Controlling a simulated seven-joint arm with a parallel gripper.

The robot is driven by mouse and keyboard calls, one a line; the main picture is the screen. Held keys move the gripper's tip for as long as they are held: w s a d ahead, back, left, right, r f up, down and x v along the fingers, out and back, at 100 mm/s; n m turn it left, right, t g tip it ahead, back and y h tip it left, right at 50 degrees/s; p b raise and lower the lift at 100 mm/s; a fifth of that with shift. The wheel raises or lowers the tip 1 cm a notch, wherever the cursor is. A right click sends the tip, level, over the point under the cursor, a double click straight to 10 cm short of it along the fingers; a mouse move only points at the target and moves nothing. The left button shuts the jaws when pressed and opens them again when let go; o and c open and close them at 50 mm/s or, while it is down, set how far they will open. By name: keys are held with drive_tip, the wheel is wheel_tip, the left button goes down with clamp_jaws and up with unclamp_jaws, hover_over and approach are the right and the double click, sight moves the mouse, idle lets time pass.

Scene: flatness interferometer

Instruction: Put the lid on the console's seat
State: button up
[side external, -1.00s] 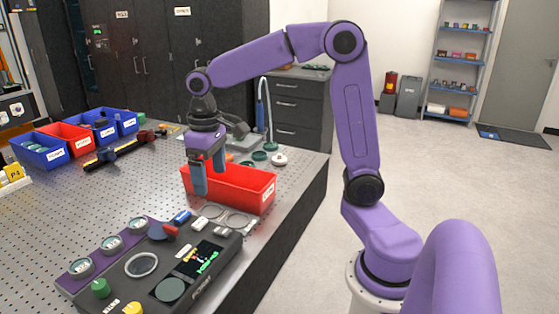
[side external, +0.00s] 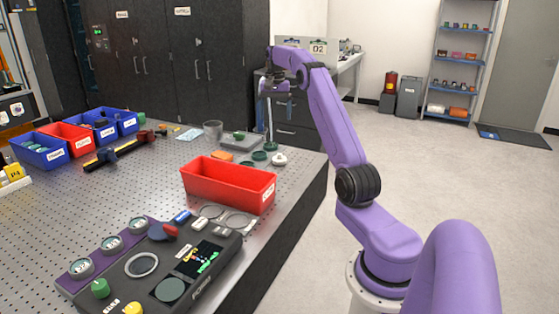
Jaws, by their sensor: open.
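The console (side external: 125,283) is a dark panel at the front left of the table. It has a pale-rimmed round ring (side external: 142,265), a dark green disc (side external: 170,289), a lit screen, and green and yellow knobs. I cannot tell for sure which round part is the seat. No part is plainly the lid; several small dark green round pieces (side external: 259,156) lie at the table's far right, beside a white knobbed piece (side external: 279,159). My gripper (side external: 276,96) is open and raised near the far right table edge, away from the console, with nothing visible in it.
A red bin (side external: 225,190) stands between the console and the far pieces. A thin upright stand (side external: 269,125), a clear cup (side external: 212,130) and a grey block (side external: 238,139) are at the back. Blue and red bins (side external: 42,154) stand at left.

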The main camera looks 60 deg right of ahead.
sight(279, 154)
drive_tip(key=f, duration=0.6)
drive_tip(key=d+f, duration=0.1)
drive_tip(key=f, duration=0.4)
drive_tip(key=s+f, duration=0.1)
drive_tip(key=f, duration=0.5)
drive_tip(key=shift+d+f, duration=0.15)
drive_tip(key=shift+f, duration=0.2)
drive_tip(key=shift+c, duration=0.3)
drive_tip(key=c, duration=1.1)
drive_tip(key=shift+c, duration=0.2)
drive_tip(key=shift+r, duration=0.1)
